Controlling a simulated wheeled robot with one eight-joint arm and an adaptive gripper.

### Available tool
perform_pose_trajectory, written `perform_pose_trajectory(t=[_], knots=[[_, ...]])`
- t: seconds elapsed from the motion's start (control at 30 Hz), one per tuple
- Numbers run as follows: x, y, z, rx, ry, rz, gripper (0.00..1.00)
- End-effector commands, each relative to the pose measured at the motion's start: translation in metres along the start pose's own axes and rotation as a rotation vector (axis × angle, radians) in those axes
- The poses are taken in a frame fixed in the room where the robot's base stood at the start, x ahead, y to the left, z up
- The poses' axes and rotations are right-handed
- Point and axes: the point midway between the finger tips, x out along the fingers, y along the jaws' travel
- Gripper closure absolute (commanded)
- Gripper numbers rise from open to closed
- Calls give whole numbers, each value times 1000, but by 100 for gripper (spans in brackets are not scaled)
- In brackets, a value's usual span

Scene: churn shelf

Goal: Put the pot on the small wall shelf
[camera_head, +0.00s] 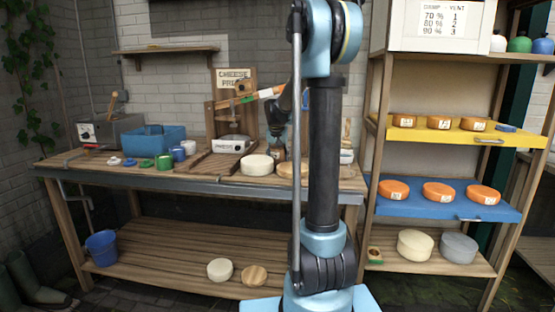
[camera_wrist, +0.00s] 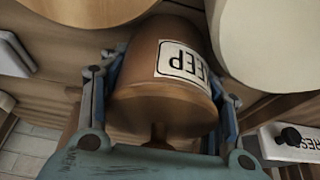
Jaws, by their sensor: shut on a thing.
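The pot (camera_wrist: 165,85) is brown with a knob and a white label on which upside-down letters "EEP" show. It fills the middle of the wrist view. My gripper (camera_wrist: 165,78) is shut on it, with one finger on each side. In the head view the pot (camera_head: 279,155) is small and partly hidden by my gripper, over the workbench next to a pale cheese wheel. Whether it touches the bench I cannot tell. The small wall shelf (camera_head: 168,50) is a wooden board on brackets on the back wall, at upper left; a thin light object lies on it.
The workbench (camera_head: 200,181) carries a cheese press (camera_head: 232,145), a blue tub (camera_head: 154,139), coloured cups and a pale cheese wheel (camera_head: 257,165) close to the pot. A rack with cheeses (camera_head: 440,122) stands at right. The press post rises between pot and wall shelf.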

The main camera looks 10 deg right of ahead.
Motion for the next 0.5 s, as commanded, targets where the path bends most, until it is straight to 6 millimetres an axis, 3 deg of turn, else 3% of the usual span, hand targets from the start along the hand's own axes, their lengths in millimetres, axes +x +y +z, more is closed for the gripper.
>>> perform_pose_trajectory(t=[0.07,0.1,0.2,0.5], knots=[[0,0,0,0,0,0,75],[1,0,0,0,0,0,40],[1,0,0,0,0,0,23],[1,0,0,0,0,0,23]])
